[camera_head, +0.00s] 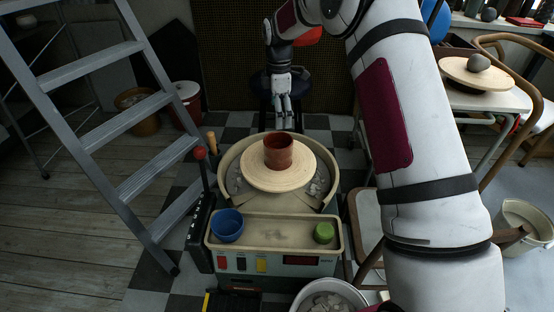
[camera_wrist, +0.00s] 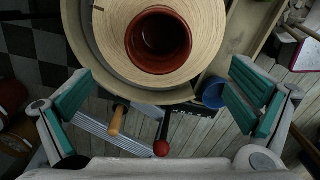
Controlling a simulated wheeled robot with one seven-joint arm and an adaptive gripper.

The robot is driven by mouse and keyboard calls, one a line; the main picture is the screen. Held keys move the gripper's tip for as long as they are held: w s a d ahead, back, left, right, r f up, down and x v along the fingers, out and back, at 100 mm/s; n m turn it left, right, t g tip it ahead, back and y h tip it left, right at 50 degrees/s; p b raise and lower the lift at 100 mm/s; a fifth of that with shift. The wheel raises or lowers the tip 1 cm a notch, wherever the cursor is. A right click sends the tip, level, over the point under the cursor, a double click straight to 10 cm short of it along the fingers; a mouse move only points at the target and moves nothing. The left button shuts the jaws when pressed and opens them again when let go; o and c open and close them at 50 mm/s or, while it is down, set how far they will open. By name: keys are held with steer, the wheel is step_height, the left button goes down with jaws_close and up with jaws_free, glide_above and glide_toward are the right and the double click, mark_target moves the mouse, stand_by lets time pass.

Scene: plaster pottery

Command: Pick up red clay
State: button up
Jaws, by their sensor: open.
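The red clay (camera_head: 279,150) is a hollow reddish-brown cylinder standing upright on the round pale wheel head (camera_head: 262,181). In the wrist view the red clay (camera_wrist: 158,66) is seen from above with its open mouth, at the top centre. My gripper (camera_head: 284,124) is behind and above the clay in the head view, fingers pointing down. In the wrist view my gripper (camera_wrist: 160,95) has its green-padded fingers spread wide on both sides, with nothing between them. The clay is apart from the fingers.
The wheel's front tray (camera_head: 270,234) holds a blue bowl (camera_head: 228,224) and a green lump (camera_head: 323,232). A red-knobbed lever (camera_head: 200,153) rises left of the wheel. A metal ladder (camera_head: 120,125) stands at left. A stool (camera_head: 368,222) stands at right.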

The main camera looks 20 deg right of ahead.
steer(key=b, duration=0.2)
glide_toward(278, 147)
steer(key=s, duration=0.1)
steer(key=s+f, duration=0.1)
steer(key=s+a, duration=0.1)
steer(key=shift+s+f, duration=0.3)
steer(key=shift+s+f+b, duration=0.1)
steer(key=shift+f+b, duration=1.45)
steer(key=shift+f, duration=1.3)
steer(key=c, duration=1.8)
steer(key=shift+r, duration=0.15)
steer(key=shift+c, duration=0.8)
